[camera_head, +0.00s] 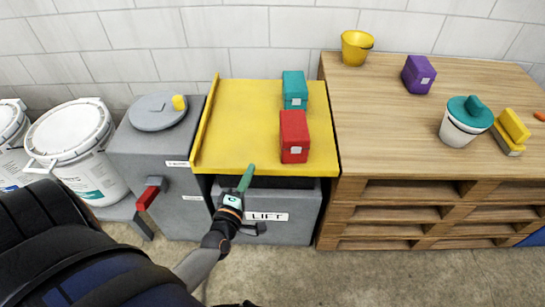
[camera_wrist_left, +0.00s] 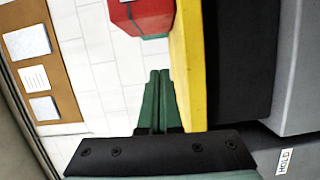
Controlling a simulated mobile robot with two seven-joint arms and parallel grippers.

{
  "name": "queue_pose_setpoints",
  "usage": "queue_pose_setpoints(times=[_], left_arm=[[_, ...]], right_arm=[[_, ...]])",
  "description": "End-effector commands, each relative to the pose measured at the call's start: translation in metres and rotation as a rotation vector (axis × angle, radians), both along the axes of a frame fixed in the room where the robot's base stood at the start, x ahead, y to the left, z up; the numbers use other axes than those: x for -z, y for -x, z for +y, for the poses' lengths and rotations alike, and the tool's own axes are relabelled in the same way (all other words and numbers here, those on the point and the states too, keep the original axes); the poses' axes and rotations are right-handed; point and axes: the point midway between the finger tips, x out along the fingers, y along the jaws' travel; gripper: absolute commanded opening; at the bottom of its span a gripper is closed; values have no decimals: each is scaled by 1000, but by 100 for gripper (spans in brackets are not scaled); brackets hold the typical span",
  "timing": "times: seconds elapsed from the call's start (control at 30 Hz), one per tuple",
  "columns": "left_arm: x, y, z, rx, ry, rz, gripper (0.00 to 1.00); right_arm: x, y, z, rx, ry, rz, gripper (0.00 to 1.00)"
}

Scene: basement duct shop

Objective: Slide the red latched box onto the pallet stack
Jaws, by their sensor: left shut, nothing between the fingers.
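The red latched box (camera_head: 294,137) stands near the front right of the yellow lift platform (camera_head: 247,118), with a pale latch on its front. The pallet stack (camera_head: 415,125) with a wooden top stands directly right of the platform. My left gripper (camera_head: 247,178) is shut and empty, at the platform's front edge, left of and below the red box. In the left wrist view, the green fingers (camera_wrist_left: 158,80) are together beside the yellow platform edge (camera_wrist_left: 188,70), and part of the red box (camera_wrist_left: 142,15) shows past the tips. My right gripper is not in view.
A teal box (camera_head: 294,90) stands behind the red one. The pallet top holds a yellow cup (camera_head: 356,47), a purple box (camera_head: 418,74), a teal-lidded pot (camera_head: 465,121) and a yellow block (camera_head: 511,131). Its left front is clear. White buckets (camera_head: 75,148) stand left.

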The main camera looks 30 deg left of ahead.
Motion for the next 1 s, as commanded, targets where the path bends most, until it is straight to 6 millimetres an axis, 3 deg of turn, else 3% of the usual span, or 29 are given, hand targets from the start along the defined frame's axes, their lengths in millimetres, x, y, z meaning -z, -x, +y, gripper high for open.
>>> queue_pose_setpoints(times=[0.27,0.57,0.67,0.8,1.0], left_arm=[[1,-24,15,-32,46,-35,0],[1,-82,33,-30,42,-34,0],[2,-98,39,-30,41,-32,0],[1,-108,18,-29,47,-30,0],[1,-116,5,-29,43,-29,0]], right_arm=[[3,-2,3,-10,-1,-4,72],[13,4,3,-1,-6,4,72],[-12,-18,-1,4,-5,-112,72],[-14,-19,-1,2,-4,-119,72],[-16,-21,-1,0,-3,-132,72]])
